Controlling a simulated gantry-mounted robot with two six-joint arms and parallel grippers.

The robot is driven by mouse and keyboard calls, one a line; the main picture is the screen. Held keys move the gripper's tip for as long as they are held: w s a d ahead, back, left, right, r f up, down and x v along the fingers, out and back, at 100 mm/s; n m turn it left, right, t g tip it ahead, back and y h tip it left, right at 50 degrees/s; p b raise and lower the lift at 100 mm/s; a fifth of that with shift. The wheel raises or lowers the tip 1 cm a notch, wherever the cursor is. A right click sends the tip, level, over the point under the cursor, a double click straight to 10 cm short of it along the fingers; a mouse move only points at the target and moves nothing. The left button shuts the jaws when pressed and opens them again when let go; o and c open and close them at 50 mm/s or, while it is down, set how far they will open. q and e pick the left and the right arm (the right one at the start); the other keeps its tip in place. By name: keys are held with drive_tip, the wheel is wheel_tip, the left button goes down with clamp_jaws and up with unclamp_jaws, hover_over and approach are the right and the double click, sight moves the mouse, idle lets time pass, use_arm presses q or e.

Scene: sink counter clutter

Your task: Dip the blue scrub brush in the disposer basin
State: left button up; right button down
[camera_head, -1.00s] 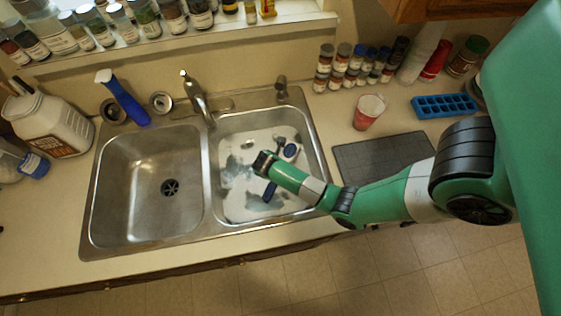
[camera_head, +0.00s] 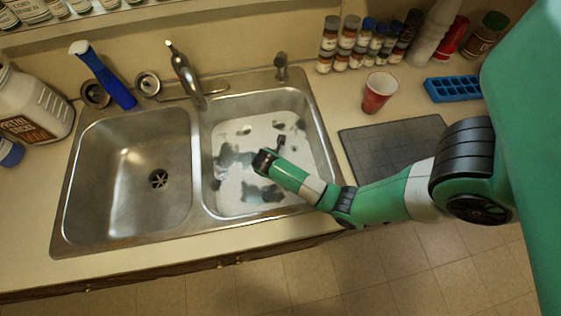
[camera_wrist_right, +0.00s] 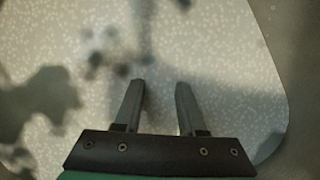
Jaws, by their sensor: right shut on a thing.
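The right sink basin (camera_head: 300,118) holds cloudy, pale, speckled liquid with grey patches, which also fills the right wrist view (camera_wrist_right: 225,50). The left basin (camera_head: 125,150) is empty, with a dark drain (camera_head: 159,180) in its floor. My right gripper (camera_head: 262,160) is down inside the right basin at the liquid. My left gripper is not in view.
The faucet (camera_head: 185,75) stands behind the divider between the basins. A red cup (camera_head: 378,93), a dark mat (camera_head: 395,145) and a blue ice tray (camera_head: 453,88) lie right of the sink.

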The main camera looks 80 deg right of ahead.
idle(0.5)
drive_tip(key=shift+s+a+r+p, duration=0.1)
drive_tip(key=shift+s+a+p, duration=0.1)
drive_tip(key=shift+p, duration=0.2)
drive_tip(key=shift+s+a+p, duration=0.2)
drive_tip(key=shift+a+p, duration=0.05)
drive_tip(key=shift+p, duration=0.05)
drive_tip(key=shift+w+d, duration=0.45)
drive_tip(key=shift+d, duration=0.05)
